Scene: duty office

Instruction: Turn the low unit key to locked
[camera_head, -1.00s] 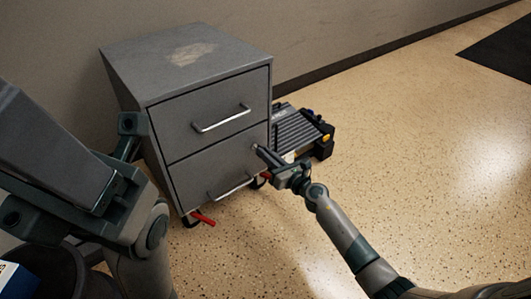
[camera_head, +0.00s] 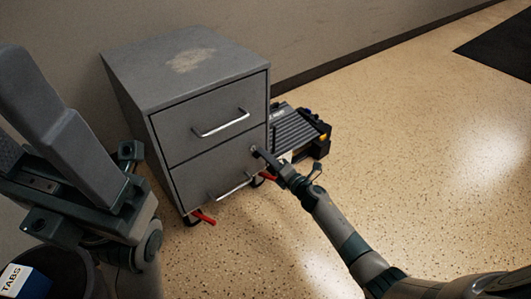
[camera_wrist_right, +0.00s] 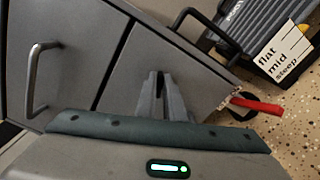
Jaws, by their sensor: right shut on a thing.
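The low unit is a grey two-drawer cabinet (camera_head: 200,105) against the wall, with both drawers closed. My right gripper (camera_head: 257,151) is at the right edge of its front, by the top of the lower drawer (camera_head: 215,175), where a small round lock shows. In the right wrist view the two fingers (camera_wrist_right: 160,85) are close together and point at the drawer front. They are shut on the key, which they hide; its angle cannot be read. My left arm's end (camera_head: 90,200) is at the left, away from the lock; its jaw state is unclear.
A black machine with a ribbed top (camera_head: 302,128) stands on the floor right of the cabinet. Red caster levers (camera_head: 204,216) stick out at the cabinet's base. A bin (camera_head: 60,270) with a blue-white box (camera_head: 22,282) is at lower left.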

